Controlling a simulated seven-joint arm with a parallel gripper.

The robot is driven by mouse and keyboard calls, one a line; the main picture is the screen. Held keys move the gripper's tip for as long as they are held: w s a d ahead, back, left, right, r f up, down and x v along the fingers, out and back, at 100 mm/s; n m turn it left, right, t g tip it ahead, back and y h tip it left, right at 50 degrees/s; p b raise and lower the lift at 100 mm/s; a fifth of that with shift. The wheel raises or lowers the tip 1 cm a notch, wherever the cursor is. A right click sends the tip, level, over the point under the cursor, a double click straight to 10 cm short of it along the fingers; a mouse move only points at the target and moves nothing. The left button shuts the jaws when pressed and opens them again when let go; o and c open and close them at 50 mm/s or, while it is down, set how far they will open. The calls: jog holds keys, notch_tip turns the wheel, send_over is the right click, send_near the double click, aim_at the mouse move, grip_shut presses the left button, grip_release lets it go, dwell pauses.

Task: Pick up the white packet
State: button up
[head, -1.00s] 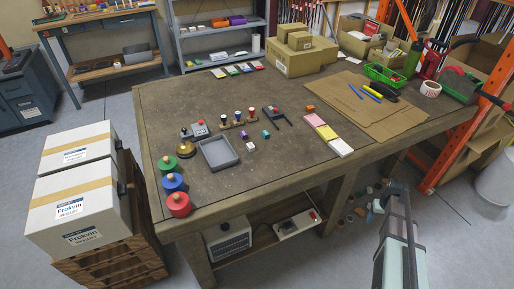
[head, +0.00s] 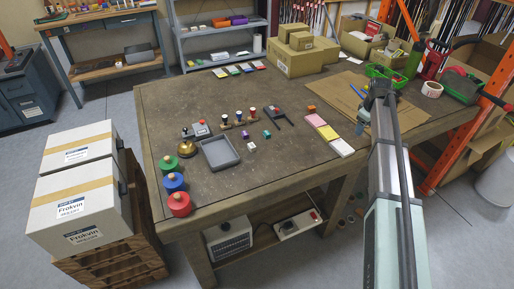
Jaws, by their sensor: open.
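The white packet (head: 341,148) lies flat near the front edge of the workbench, at the near end of a short row. A yellow packet (head: 327,133) and a pink packet (head: 315,120) lie beside it. My gripper (head: 364,122) is above the bench, up and to the right of the white packet, over the front of the cardboard sheet. It points downward, is open and appears empty. It is apart from the white packet, and its fingers are small and partly hidden by my arm.
A grey tray (head: 219,153), small cubes and stamps stand on the workbench (head: 200,104) to the left. A flat cardboard sheet (head: 335,92) lies behind the gripper. Green baskets and a tape roll (head: 432,90) are at the right. Boxes (head: 300,62) stand at the back.

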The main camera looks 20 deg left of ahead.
jog(key=s+a+r+n+g, duration=0.1)
jog(key=s+a+r+n, duration=0.2)
jog(key=a, duration=0.8)
jog(key=s+a+r+n, duration=0.1)
jog(key=s+a+n, duration=0.3)
jog(key=a, duration=0.7)
jog(key=n+g, duration=0.2)
jog(key=n, duration=0.7)
send_over(252, 145)
jog(key=f, duration=0.3)
jog(key=a+f, duration=0.1)
jog(key=f, duration=0.1)
jog(key=shift+f, duration=0.2)
jog(key=shift+d+f, duration=0.25)
jog(key=shift+f, duration=0.35)
jog(key=f, duration=0.4)
jog(key=shift+s+d, duration=0.1)
jog(key=shift+d, duration=0.1)
jog(key=c, duration=1.1)
